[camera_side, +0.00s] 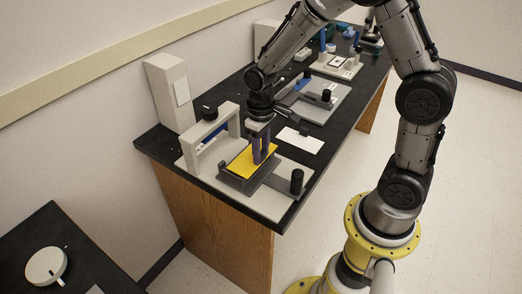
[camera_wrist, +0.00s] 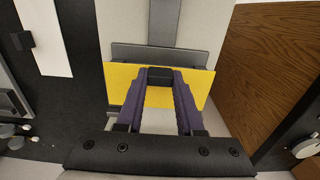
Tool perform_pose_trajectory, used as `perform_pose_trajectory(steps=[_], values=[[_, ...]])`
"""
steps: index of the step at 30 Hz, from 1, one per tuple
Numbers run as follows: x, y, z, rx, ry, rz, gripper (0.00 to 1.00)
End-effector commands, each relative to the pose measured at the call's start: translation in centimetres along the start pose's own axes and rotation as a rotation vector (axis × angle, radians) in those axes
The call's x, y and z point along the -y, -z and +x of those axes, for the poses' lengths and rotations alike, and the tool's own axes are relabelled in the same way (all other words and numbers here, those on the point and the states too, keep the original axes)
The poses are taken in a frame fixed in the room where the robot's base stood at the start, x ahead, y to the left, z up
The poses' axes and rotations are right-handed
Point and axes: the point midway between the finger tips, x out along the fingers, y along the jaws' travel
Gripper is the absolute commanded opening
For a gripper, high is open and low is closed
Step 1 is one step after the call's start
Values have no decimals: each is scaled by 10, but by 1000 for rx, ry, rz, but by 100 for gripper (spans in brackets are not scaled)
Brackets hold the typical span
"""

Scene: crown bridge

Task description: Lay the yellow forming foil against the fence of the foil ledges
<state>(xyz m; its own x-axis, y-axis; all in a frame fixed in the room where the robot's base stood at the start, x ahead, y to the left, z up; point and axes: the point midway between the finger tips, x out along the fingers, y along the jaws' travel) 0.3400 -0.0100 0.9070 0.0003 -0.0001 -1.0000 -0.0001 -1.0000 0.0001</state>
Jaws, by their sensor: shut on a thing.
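The yellow forming foil (camera_side: 240,166) is a flat sheet; in the side view it is over the dark grey foil ledges (camera_side: 237,183), near the front end of the bench. In the wrist view the foil (camera_wrist: 120,78) spans both sides of my fingers. My gripper (camera_side: 261,161) points down with its purple fingers at the foil. In the wrist view the fingertips (camera_wrist: 160,76) close on a small dark block at the foil's middle. A grey bar (camera_wrist: 127,51), perhaps the fence, runs along the foil's far edge. Whether the foil touches it or rests on the ledges I cannot tell.
A white arch frame (camera_side: 212,130) with a blue part stands left of the foil. A black knob post (camera_side: 297,181) stands at the right of the pale base plate (camera_side: 268,203). A white sheet (camera_side: 300,140) and other fixtures lie farther along the black bench.

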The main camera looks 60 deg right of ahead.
Motion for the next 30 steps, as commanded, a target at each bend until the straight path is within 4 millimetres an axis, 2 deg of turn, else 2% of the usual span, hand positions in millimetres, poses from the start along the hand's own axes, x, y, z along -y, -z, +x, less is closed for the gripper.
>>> perform_pose_trajectory(steps=[11,12,17,26,30], values=[[0,0,5,1,0,0,0],[0,0,5,0,0,0,41],[0,0,5,0,0,0,70],[0,0,4,0,0,0,71],[0,1,-5,-4,0,0,71]])
